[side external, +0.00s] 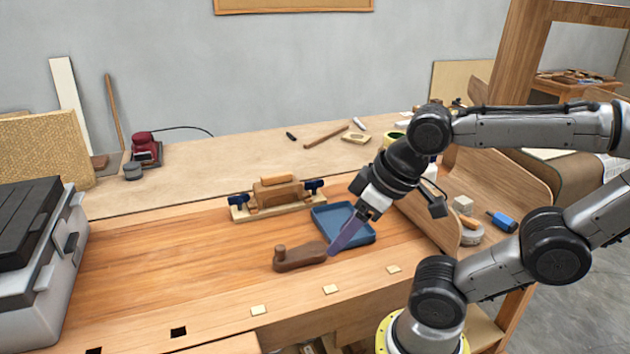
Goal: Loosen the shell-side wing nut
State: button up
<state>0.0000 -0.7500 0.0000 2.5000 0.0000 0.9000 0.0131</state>
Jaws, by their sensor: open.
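A wooden bending form (273,192) stands on the bench with a lighter wood piece on its top. A dark blue wing nut (238,200) is at its left end, and another dark blue wing nut (315,186) is at its right end. I cannot tell which is the shell-side one. My gripper (333,250) points down and left, its purplish fingers in front of the blue tray and close to the right end of a brown wooden tool. It is open and apart from both wing nuts. The gap between the fingers is hard to make out.
The blue tray (326,213) lies right of the form. The brown wooden tool (300,256) lies in front of it. A grey-black case (30,245) stands at the left edge. The bench left of the form is clear.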

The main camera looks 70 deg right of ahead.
jog(key=w+d+r+m, duration=0.3)
jog(key=w+r+m, duration=0.4)
jog(key=r+m, duration=0.4)
jog(key=w+d+r+m+g+h, duration=0.15)
jog(key=w+d+r+m, duration=0.25)
jog(key=w+d+m, duration=0.5)
jog(key=m+g+y, duration=0.2)
jog(key=m+g, duration=0.2)
jog(key=m, duration=0.2)
send_over(314, 181)
notch_tip(314, 181, down, 15)
jog(key=shift+h, duration=0.25)
notch_tip(314, 181, down, 14)
jog(key=shift+r, duration=0.15)
